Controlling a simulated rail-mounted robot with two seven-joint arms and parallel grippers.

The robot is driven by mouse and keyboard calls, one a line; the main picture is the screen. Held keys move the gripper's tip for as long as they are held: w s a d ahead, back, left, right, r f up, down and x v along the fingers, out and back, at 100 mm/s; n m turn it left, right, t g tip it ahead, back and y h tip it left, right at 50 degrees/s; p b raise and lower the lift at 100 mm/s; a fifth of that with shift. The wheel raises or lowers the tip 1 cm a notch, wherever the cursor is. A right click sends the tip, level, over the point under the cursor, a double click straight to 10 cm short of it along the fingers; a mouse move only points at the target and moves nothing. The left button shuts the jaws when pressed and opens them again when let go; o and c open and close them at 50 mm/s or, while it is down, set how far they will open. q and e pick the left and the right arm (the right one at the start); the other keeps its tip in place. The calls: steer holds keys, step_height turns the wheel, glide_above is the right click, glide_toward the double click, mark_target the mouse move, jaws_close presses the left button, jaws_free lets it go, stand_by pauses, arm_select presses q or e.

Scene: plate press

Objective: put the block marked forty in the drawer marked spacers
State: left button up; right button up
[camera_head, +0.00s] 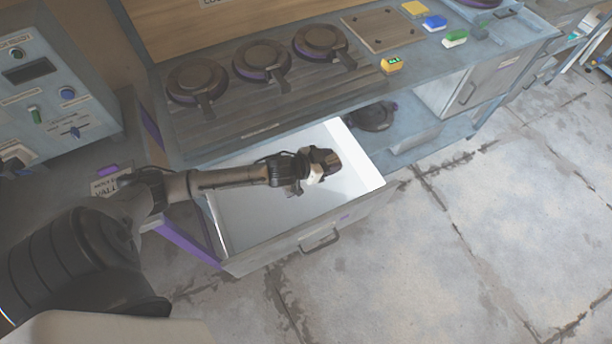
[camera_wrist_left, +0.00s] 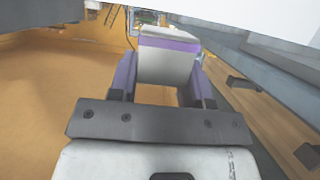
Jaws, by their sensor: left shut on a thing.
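My left gripper (camera_head: 326,163) is over the open drawer (camera_head: 258,215), inside its outline in the head view. In the left wrist view, the gripper (camera_wrist_left: 163,88) has its purple fingers shut on a light grey block (camera_wrist_left: 165,66) with a purple band. No number can be read on the block, and in the head view I cannot make it out apart from the gripper. The drawer is pulled out under the bench, with pale inner walls and a bare floor where it shows. Its front has a handle and a small purple mark, with no readable word. My right gripper is not in view.
Three round dark plates (camera_head: 262,62) with handles sit on the bench above the drawer. A yellow block (camera_head: 415,8), a blue block (camera_head: 435,22), a green block (camera_head: 456,38) and a yellow item with a green patch (camera_head: 391,65) lie to the right. The floor is clear.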

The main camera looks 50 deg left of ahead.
arm_select(q)
step_height(320, 180, down, 4)
steer(key=shift+f+b, duration=0.15)
steer(key=shift+b, duration=0.3)
step_height(320, 180, down, 4)
steer(key=shift+r+b, duration=0.1)
steer(key=shift+b, duration=0.55)
steer(key=shift+f, duration=0.5)
steer(key=shift+f, duration=0.1)
steer(key=o, duration=1.3)
